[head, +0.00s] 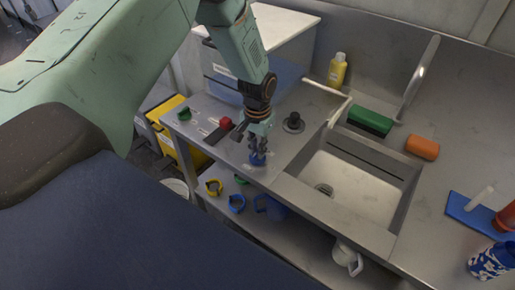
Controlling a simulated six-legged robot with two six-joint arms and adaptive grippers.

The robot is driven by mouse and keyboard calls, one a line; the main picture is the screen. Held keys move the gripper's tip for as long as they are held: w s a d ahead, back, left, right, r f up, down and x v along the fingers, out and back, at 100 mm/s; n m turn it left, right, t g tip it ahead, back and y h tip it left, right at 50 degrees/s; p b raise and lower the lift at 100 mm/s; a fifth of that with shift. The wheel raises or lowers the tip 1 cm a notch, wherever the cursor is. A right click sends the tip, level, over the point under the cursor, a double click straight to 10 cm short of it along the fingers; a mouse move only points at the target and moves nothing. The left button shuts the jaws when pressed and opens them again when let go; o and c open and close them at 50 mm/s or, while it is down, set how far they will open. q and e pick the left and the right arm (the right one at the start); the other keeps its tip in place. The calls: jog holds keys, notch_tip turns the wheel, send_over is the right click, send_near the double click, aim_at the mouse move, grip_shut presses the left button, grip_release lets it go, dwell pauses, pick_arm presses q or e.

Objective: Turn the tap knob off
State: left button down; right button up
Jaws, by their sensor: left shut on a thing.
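My left gripper (258,149) reaches down over the steel counter (215,138), left of the sink. It is shut on a small blue knob (258,159), which is partly hidden by the fingers. A black round knob (293,122) stands on the counter to the right of the gripper. A red knob-like part (226,123) with a dark handle lies to its left. A pale spout-like bar (339,112) is at the sink's back left corner. I cannot see whether water runs. My right gripper is not in view.
The steel sink (345,190) is right of the gripper. A blue-sided box (222,68) is behind. Coloured rings (237,203) lie on the lower shelf.

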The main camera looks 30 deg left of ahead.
pick_arm(q)
jog(key=shift+s+f+m, duration=0.15)
jog(key=shift+s+m, duration=0.05)
jog(key=shift+m, duration=0.3)
jog(key=c, duration=1.4)
grip_release()
jog(key=shift+o, duration=0.2)
jog(key=shift+w, duration=0.1)
notch_tip(320, 180, up, 12)
